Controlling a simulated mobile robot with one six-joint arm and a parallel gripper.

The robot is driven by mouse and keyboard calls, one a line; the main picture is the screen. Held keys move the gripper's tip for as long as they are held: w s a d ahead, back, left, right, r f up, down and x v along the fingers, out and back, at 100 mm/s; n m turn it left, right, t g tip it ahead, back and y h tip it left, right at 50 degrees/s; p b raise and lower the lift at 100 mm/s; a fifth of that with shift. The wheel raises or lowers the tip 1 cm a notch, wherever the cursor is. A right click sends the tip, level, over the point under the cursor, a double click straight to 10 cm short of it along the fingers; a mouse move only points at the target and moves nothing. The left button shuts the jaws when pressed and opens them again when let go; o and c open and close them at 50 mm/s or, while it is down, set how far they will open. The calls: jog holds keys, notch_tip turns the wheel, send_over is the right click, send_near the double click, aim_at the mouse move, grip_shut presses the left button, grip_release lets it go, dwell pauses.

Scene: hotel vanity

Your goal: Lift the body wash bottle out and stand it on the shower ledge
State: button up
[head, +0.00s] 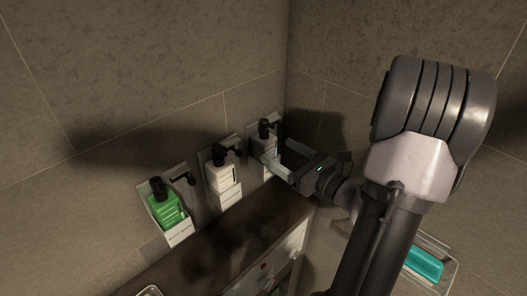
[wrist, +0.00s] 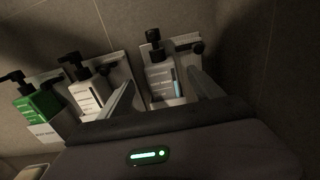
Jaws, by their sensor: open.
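Three pump bottles with black pumps stand in wall holders. The right one is a pale grey bottle (head: 264,146), also in the wrist view (wrist: 160,80). A white bottle (head: 222,176) stands in the middle and a green bottle (head: 165,209) at the left. My gripper (head: 273,150) is open at the right bottle. In the wrist view its fingers (wrist: 163,85) stand on either side of this bottle; contact cannot be told. A dark ledge (head: 225,238) runs below the holders.
Tiled walls meet in a corner just right of the right bottle. The dark top looks mostly bare, with a small metal-rimmed dish (head: 149,291) at its near left. A teal item (head: 422,264) lies in a rack at the lower right.

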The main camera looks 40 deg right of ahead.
aim_at(271, 146)
jog(key=w, duration=0.5)
jog(key=shift+f, duration=0.1)
jog(key=shift+s, duration=0.15)
jog(key=shift+c, duration=0.5)
jog(key=c, duration=1.4)
grip_shut()
